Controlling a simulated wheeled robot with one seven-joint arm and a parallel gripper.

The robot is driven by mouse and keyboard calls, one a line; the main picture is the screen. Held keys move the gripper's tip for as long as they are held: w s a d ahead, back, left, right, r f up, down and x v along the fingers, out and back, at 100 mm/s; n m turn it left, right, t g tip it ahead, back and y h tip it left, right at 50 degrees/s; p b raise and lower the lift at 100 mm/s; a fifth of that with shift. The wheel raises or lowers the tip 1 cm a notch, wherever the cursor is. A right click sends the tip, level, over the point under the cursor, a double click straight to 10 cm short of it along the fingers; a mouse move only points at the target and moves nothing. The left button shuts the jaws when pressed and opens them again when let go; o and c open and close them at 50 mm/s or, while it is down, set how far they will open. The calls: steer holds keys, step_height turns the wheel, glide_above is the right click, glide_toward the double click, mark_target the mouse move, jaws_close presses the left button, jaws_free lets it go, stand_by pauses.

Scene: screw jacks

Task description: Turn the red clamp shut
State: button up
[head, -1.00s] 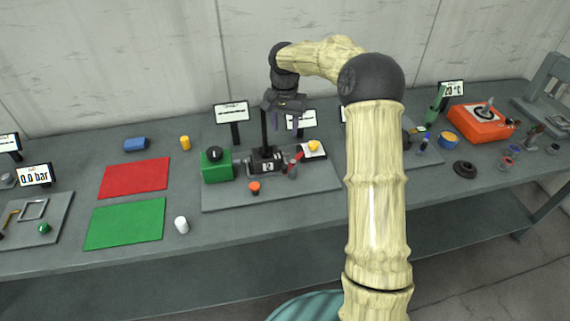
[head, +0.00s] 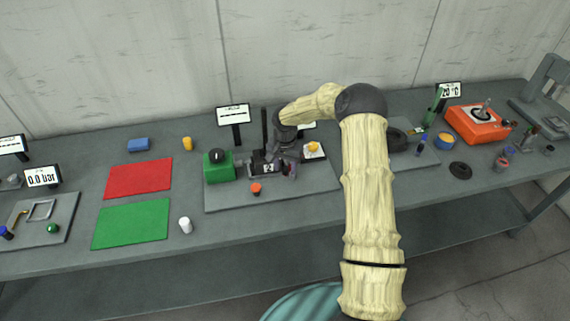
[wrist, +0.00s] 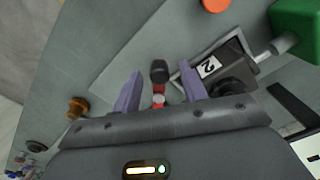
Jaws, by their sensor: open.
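My gripper (wrist: 158,76) is open, with one purple finger on each side of the lever. Gaps show between the lever and both fingers. In the head view my gripper (head: 283,167) is low at the right end of the dark device and hides most of the clamp. The device carries a label "2" (wrist: 209,67) and stands just right of the fingers in the wrist view.
A green block (head: 218,166) with a black knob stands left of the device. An orange-red button (head: 256,188) is in front, and a yellow knob (head: 313,147) is to the right. A dark post (head: 264,130) rises behind. The board's front is mostly clear.

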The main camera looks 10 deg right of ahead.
steer(key=shift+f, duration=0.25)
jaws_close()
steer(key=shift+s+d+n, duration=0.1)
steer(key=shift+n, duration=0.3)
steer(key=d+n+b, duration=0.2)
steer(key=d+n, duration=0.5)
steer(key=n, duration=1)
steer(key=shift+w+d+r, duration=0.15)
steer(key=shift+w+d, duration=0.05)
steer(key=shift+d, duration=0.05)
